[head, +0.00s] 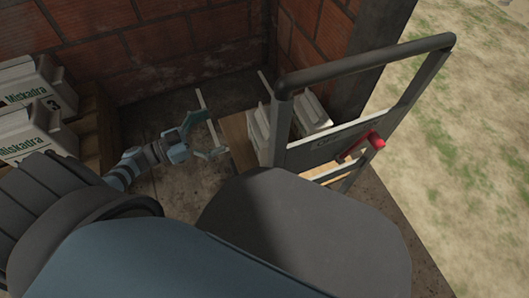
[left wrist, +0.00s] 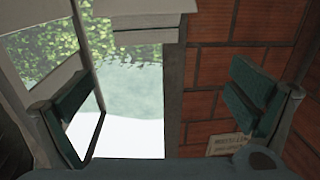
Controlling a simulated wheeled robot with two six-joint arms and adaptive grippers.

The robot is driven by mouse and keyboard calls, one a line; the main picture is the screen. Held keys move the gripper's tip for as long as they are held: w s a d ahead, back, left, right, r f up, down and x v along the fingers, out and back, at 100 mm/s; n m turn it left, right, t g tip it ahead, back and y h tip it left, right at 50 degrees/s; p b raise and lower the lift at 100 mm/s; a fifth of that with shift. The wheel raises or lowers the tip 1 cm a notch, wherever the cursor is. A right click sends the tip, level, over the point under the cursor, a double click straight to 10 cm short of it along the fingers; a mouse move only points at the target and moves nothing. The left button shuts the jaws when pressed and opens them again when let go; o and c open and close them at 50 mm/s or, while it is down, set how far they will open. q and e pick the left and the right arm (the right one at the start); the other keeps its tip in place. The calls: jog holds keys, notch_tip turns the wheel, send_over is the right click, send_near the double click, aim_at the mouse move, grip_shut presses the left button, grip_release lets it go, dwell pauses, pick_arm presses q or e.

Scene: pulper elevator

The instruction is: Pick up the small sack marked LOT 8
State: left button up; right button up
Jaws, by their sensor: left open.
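No marking LOT 8 can be read in either view. White sacks (head: 307,115) stand on a wooden board behind the metal gate frame, partly hidden by it; their faces are turned away. My right gripper is not in view.
A metal gate frame (head: 370,47) with a dark top bar and a red handle (head: 372,141) stands at the right. Brick walls (head: 150,45) close the back. Bare floor (head: 165,110) lies around the gripper. Open ground (head: 470,110) is outside at right.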

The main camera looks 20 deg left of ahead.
aim_at(264, 115)
pick_arm(q)
jog(key=shift+m+g+h, duration=0.6)
jog(key=shift+h, duration=0.3)
jog(key=b+x, duration=0.1)
jog(key=x, duration=0.9)
jog(key=shift+d+r, duration=0.2)
jog(key=shift+d, duration=0.1)
jog(key=b+x, duration=0.2)
jog(key=x, duration=0.3)
jog(key=shift+w+d, duration=0.1)
jog(key=shift+w, duration=0.1)
jog(key=c, duration=1.5)
jog(key=shift+c, duration=0.9)
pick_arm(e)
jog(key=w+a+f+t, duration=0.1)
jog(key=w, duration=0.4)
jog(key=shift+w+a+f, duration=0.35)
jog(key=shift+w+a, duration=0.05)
pick_arm(q)
jog(key=shift+r, duration=0.15)
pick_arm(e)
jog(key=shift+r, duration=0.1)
